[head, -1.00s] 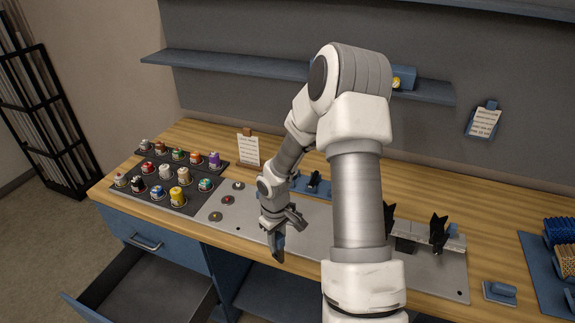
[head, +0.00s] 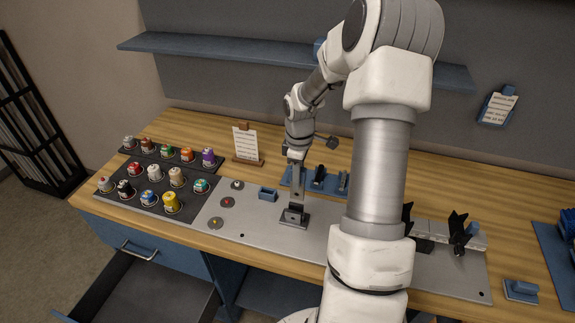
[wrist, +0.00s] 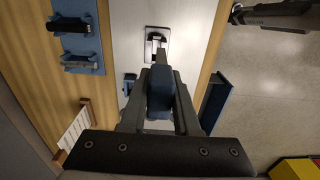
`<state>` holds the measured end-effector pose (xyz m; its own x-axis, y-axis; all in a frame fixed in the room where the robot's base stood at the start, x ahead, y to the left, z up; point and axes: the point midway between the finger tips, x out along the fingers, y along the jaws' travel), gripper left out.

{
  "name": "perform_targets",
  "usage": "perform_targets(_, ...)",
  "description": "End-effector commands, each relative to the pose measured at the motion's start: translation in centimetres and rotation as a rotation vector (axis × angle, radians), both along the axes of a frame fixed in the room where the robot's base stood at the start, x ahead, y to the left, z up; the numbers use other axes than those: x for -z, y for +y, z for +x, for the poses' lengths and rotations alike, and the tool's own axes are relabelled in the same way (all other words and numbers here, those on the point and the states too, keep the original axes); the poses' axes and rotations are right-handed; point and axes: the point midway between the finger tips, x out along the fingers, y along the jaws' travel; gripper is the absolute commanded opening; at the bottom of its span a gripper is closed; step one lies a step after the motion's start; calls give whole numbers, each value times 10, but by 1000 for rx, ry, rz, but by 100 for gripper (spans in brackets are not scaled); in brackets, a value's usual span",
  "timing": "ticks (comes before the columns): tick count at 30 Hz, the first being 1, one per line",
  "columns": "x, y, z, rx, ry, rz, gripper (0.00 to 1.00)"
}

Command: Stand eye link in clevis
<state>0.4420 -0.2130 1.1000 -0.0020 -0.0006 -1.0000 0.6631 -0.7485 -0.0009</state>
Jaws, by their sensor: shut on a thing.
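The clevis (head: 294,214) is a dark fork on a square plate, fixed to the grey metal panel (head: 258,222). It also shows in the wrist view (wrist: 156,42), just beyond the fingertips. My gripper (head: 296,165) points down above the clevis. It is shut on the eye link (head: 298,184), a narrow grey bar that hangs roughly upright with its lower end at the clevis.
A blue rack (head: 320,180) with dark parts stands behind, right of the gripper. A small blue block (head: 267,194) sits left of the clevis. Coloured capsules fill a dark tray (head: 146,199) at left. Black V-shaped holders (head: 458,232) stand at right. A drawer (head: 150,285) hangs open below.

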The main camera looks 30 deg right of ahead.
Motion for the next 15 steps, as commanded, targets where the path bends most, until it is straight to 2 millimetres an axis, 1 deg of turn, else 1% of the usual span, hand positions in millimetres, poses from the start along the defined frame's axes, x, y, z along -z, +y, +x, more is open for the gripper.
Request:
perform_targets(8, 1, -1, 0, -2, -1, -1, 0)
perform_targets(11, 6, -1, 0, -2, -1, -1, 0)
perform_targets(15, 18, -1, 0, -2, -1, 1, 0)
